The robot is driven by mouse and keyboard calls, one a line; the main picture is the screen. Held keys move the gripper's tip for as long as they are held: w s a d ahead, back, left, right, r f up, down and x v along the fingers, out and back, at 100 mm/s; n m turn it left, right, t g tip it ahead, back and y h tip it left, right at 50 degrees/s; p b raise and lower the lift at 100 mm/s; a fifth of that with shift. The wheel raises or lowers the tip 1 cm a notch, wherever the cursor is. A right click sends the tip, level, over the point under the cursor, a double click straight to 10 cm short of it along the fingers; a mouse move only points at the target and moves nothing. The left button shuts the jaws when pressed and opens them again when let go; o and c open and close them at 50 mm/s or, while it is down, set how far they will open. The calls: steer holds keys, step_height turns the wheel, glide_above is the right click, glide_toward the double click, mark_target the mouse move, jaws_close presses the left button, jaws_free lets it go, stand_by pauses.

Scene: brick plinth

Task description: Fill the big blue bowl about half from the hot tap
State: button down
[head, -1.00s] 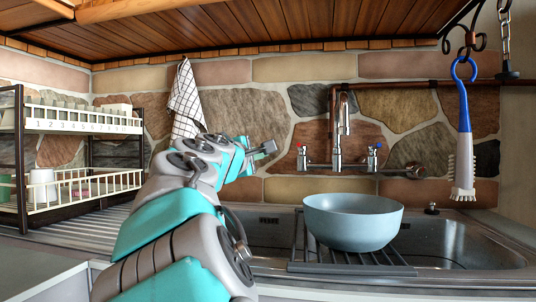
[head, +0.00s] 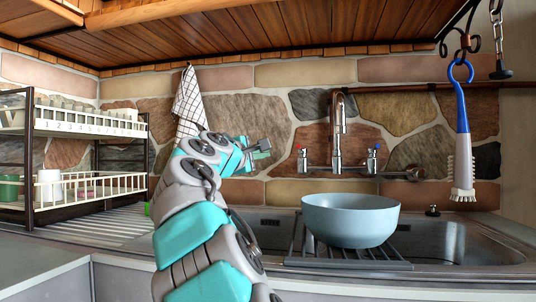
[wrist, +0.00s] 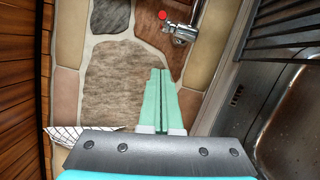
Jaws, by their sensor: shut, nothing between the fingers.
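The big blue bowl (head: 350,222) stands upright on a dark rack across the sink; its inside is mostly hidden by the low view. The wall tap (head: 338,130) has its spout above and behind the bowl. Its red-marked hot handle (head: 302,155) is on the left and its blue-marked handle (head: 373,155) on the right. No stream of water shows. My gripper (head: 265,148) is shut and empty, left of the hot handle and apart from it. In the wrist view my green fingers (wrist: 160,72) lie together, with the red-marked handle (wrist: 163,15) beyond them.
The rack (head: 300,252) spans the metal sink (head: 450,238). A dish shelf (head: 75,120) stands at the left, and a checked cloth (head: 188,100) hangs behind my arm. A blue-handled brush (head: 462,140) hangs at the right. A wooden shelf (head: 300,75) is overhead.

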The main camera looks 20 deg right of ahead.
mark_target(301, 150)
steer(key=w+d+r, duration=0.1)
steer(key=w+d, duration=0.2)
steer(key=d, duration=0.6)
stand_by(0.5)
steer(key=shift+s+d+r, duration=0.1)
steer(key=shift+s+d, duration=0.05)
steer(key=shift+s, duration=0.05)
steer(key=shift+s+d+n+t+y+p, duration=0.3)
steer(key=shift+d+t+p, duration=0.05)
steer(key=shift+d+t, duration=0.05)
stand_by(0.5)
